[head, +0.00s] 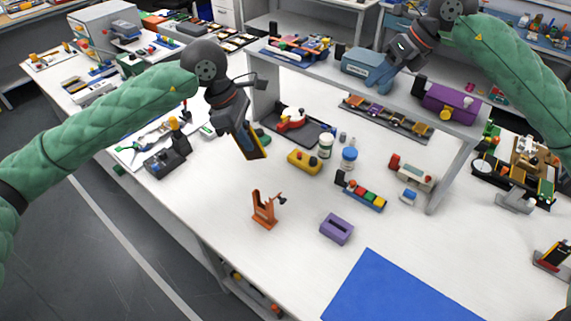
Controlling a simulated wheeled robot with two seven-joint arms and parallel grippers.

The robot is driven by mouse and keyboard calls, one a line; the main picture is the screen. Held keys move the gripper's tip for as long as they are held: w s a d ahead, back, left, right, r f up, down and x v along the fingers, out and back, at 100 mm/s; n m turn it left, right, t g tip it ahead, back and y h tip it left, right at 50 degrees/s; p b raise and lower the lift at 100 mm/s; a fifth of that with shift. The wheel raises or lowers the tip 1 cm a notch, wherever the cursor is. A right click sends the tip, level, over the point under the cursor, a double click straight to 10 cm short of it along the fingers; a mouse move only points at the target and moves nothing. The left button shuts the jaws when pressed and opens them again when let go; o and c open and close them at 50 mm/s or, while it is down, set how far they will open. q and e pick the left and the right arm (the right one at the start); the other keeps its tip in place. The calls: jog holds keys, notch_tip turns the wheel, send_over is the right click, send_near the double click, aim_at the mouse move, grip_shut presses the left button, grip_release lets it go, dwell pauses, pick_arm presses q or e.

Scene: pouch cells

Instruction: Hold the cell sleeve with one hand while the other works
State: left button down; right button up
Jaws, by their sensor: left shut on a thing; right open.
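My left gripper (246,134) hangs over the left-centre of the white table. It is shut on a flat dark piece with yellow edges (256,149), which looks like the cell sleeve and is held tilted above the table. The gripper hides its upper part. My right gripper (394,62) is open at the back, close to the blue-grey box (367,68) on the raised shelf. I cannot tell whether it touches the box. An orange stand (264,212) and a purple slotted block (337,229) stand on the table in front of the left gripper.
A blue mat (392,292) lies bare at the front. A yellow block (304,162), a white jar (326,146), a blue-lidded jar (348,160) and a strip of coloured blocks (362,194) stand mid-table. The raised shelf (330,82) edges the back. Free table lies around the orange stand.

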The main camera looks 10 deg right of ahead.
jog(key=s+a+f+n+g+h, duration=0.1)
jog(key=s+a+f+g+h, duration=0.15)
jog(key=a+f, duration=0.8)
jog(key=n+g+h, duration=0.1)
jog(key=n+h, duration=0.1)
send_near(282, 199)
jog(key=f, duration=0.7)
jog(key=s+a+f, duration=0.1)
jog(key=f, duration=0.2)
jog(key=shift+f, duration=0.25)
grip_shut()
jog(key=shift+c, duration=0.3)
grip_release()
